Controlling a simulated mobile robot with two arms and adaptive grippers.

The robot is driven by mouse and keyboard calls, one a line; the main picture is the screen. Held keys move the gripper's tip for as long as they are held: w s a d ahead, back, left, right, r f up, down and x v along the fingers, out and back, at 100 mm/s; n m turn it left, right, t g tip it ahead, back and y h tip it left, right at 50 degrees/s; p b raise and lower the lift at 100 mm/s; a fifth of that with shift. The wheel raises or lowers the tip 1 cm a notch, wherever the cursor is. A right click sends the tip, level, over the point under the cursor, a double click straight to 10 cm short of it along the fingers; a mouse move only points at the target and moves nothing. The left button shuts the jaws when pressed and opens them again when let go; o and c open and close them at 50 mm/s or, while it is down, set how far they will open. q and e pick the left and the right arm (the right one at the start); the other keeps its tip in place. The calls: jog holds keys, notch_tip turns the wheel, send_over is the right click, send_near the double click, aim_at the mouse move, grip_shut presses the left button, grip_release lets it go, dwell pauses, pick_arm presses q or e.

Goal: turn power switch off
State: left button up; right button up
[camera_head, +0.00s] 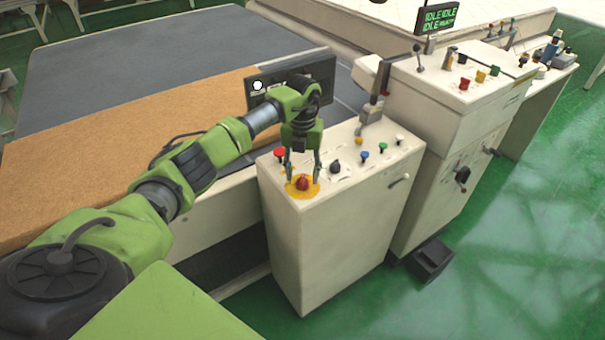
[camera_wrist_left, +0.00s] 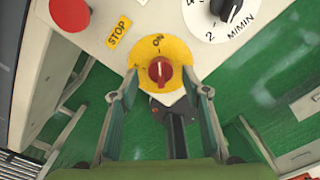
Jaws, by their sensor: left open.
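The power switch is a red rotary knob (camera_head: 303,183) on a yellow disc (camera_head: 315,190) at the front left corner of the cream control cabinet's top. In the left wrist view the red knob (camera_wrist_left: 160,71) sits on the yellow disc (camera_wrist_left: 175,48), which carries the word ON at its upper edge. My left gripper (camera_head: 303,178) points down over the knob, open, with one finger on each side of it. In the left wrist view its fingertips (camera_wrist_left: 159,92) stand apart from the knob. My right gripper is in neither view.
A red stop button (camera_head: 280,153), a black dial (camera_head: 336,166) and coloured knobs share the cabinet top (camera_head: 345,140). A dark panel (camera_head: 320,75) stands behind my left arm. A brown mattress sheet (camera_head: 100,140) lies left.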

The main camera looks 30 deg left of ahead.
pick_arm(q)
jog(key=shift+f, duration=1.1)
jog(key=c, duration=1.1)
